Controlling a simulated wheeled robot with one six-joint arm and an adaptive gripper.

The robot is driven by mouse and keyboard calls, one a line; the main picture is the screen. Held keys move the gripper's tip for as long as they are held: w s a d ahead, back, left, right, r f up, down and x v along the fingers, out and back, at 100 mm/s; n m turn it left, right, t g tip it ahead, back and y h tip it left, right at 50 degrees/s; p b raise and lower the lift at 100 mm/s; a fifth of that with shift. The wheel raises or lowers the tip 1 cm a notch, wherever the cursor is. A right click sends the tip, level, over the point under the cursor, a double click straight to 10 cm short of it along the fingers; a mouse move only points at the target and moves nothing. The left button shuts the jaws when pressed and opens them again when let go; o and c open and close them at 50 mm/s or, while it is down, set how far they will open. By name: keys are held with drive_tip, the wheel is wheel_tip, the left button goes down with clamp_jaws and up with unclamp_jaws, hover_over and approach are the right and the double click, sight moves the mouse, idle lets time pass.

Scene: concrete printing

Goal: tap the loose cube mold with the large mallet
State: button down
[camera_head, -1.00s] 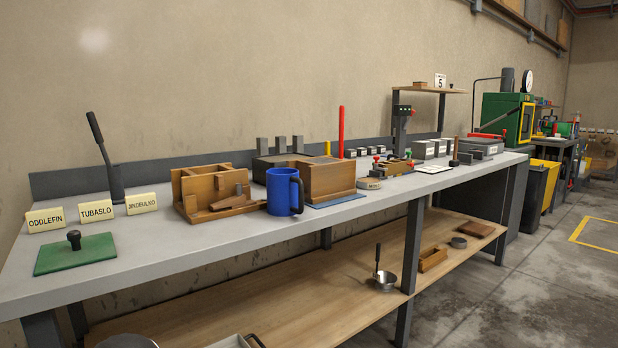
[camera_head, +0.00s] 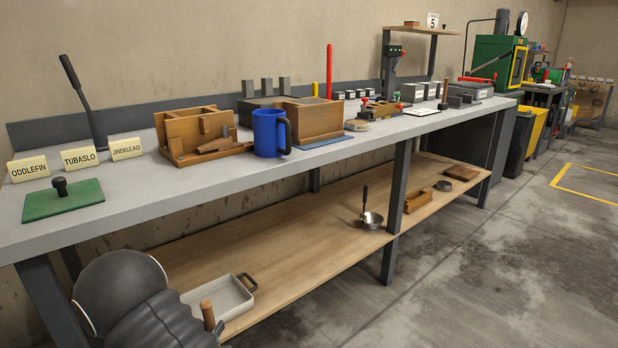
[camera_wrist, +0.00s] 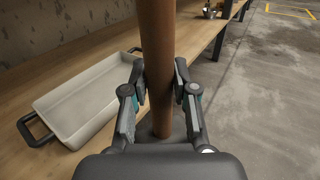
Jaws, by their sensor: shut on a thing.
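My gripper (camera_wrist: 163,95) is shut on an upright brown wooden handle (camera_wrist: 156,45), which looks like the mallet's. The handle top also shows in the head view (camera_head: 207,314), in front of the lower shelf. The mallet's head is out of sight in both views. Several grey block-like molds (camera_head: 412,92) stand on the far part of the bench. I cannot tell which one is the loose cube mold. My gripper is low, near the bench's near end, far from those molds.
A grey bench (camera_head: 335,155) holds a blue mug (camera_head: 267,133), wooden forms (camera_head: 187,132), name cards (camera_head: 80,157) and a green pad (camera_head: 63,200). A pale tray (camera_head: 228,297) and a metal pan (camera_head: 371,221) sit on the lower shelf.

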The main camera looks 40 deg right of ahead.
sight(205, 320)
drive_tip(key=shift+r, duration=2.25)
